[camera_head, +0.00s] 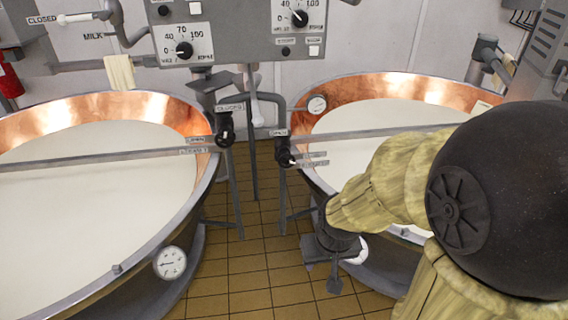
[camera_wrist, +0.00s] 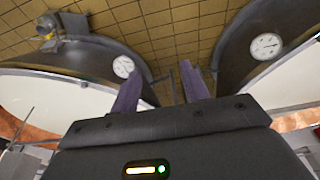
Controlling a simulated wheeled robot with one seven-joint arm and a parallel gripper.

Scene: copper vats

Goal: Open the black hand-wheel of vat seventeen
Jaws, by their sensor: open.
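Two black valve handles hang between the two copper vats in the head view. One (camera_head: 225,128) is beside the left vat under a "CLOSED" label. The other (camera_head: 284,152) is beside the right vat's rim, with small labels next to it. I cannot read a vat number, so I cannot tell which is vat seventeen's hand-wheel. My gripper (camera_head: 322,276) is low in front of the right vat, below and apart from both handles. In the wrist view my gripper (camera_wrist: 158,88) has its two purple fingers spread, with nothing between them.
The left vat (camera_head: 205,185) and right vat (camera_head: 318,178) hold white milk, with a tiled floor gap (camera_head: 250,265) between them. A dial gauge (camera_head: 170,263) sits on the left vat. A control box (camera_head: 245,30) hangs above the gap. Pipes and thin stands occupy the gap's far part.

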